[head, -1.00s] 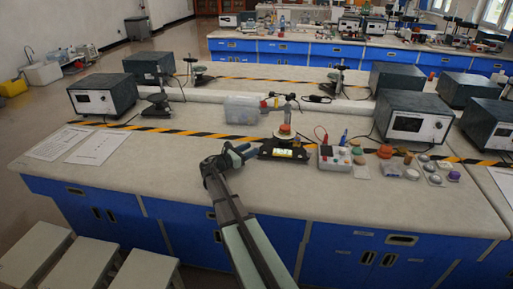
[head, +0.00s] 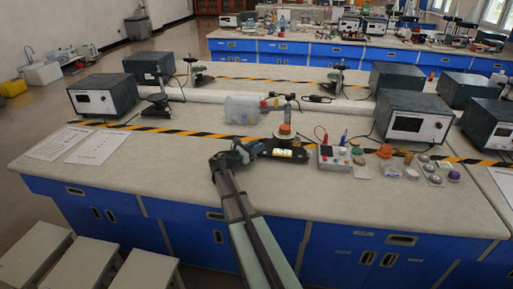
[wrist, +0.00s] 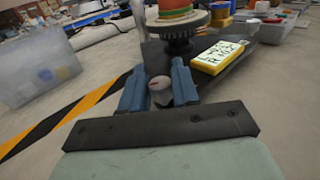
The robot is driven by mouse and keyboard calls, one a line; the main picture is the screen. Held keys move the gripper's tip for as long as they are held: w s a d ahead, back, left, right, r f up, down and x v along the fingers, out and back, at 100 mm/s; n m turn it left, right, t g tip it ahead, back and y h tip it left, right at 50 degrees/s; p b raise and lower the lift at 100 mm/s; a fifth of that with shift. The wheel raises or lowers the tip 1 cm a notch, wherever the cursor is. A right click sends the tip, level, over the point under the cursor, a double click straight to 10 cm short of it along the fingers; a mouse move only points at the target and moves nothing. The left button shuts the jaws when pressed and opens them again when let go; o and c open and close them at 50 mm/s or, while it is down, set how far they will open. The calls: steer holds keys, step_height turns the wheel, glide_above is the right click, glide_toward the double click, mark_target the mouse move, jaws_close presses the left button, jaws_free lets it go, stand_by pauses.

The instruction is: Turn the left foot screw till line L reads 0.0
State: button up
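The instrument is a black base carrying a stand (head: 285,132) with an orange and green stack; it also shows in the wrist view (wrist: 182,22). A lit yellow readout (head: 283,153) lies on the base. In the wrist view the readout (wrist: 218,57) has an L line above an R line, with digits too blurred to read surely. A small round greyish knob (wrist: 160,92), seemingly the left foot screw, sits at the base's near-left end. My gripper (head: 248,150) is at that end, its blue fingers (wrist: 159,84) apart on either side of the knob. I see no clear contact.
A clear plastic box (head: 242,109) stands behind and left of my gripper. A control box (head: 335,157) and several small items stand right of the instrument. A yellow-black stripe (head: 180,131) crosses the bench. The bench front is clear.

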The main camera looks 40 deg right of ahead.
jaws_close()
steer(key=shift+s+n+t, duration=0.2)
steer(key=shift+n+t, duration=0.5)
steer(key=shift+t, duration=0.4)
steer(key=shift+w+n+t+y, duration=0.15)
steer(key=shift+n+t+y, duration=0.35)
steer(key=shift+n+t, duration=0.5)
steer(key=shift+o, duration=2.4)
jaws_free()
